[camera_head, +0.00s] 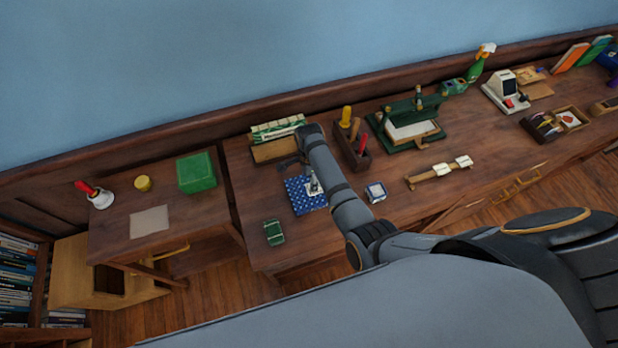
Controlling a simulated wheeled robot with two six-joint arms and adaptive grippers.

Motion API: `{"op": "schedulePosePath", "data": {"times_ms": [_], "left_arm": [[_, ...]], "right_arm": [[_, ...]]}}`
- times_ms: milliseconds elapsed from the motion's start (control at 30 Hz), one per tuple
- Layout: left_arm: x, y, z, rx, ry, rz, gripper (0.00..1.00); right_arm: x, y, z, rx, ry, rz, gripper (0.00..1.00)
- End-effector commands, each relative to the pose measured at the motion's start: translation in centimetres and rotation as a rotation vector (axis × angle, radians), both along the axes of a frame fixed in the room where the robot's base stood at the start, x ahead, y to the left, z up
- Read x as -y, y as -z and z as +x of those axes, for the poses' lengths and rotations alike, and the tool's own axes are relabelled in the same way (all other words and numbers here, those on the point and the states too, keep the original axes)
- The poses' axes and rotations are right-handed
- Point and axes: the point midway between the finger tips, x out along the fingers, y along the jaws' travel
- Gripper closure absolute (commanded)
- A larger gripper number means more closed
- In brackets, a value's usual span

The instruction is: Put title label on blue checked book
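The blue checked book (298,195) lies flat on the long wooden desk, left of my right forearm. A small pale grey-and-white item shows at its right side, partly against my arm; I cannot tell whether it is the title label. My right arm reaches over the desk from the lower right and bends down at the wrist. My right gripper (289,162) shows small and dark just above the book's top edge in the picture; its fingers are too small to read. My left gripper is not in view.
A small green book (273,232) lies near the front edge. A wooden rack (275,150) stands behind the blue book. A tool box (350,153), a blue-and-white square item (376,191) and a green press (408,125) stand right of my arm.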

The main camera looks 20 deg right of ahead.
Motion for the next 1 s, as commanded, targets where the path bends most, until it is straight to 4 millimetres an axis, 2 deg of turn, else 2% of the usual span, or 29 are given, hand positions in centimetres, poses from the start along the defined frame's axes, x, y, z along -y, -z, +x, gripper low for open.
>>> {"op": "schedulePosePath", "data": {"times_ms": [33,167,333,500,1000], "left_arm": [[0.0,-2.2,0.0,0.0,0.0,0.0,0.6],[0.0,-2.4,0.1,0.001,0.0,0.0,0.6],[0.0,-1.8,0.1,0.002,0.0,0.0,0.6],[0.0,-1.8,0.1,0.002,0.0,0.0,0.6],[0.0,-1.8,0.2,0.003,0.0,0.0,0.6]], "right_arm": [[0.0,-2.2,0.0,0.0,0.0,0.0,0.37],[0.0,-4.4,0.0,0.002,0.001,0.0,0.37],[0.0,-6.1,0.0,0.001,0.001,0.001,0.37],[0.0,-6.6,0.0,0.0,0.0,0.0,0.37],[0.0,-6.6,0.0,0.0,0.0,0.0,0.37]]}}
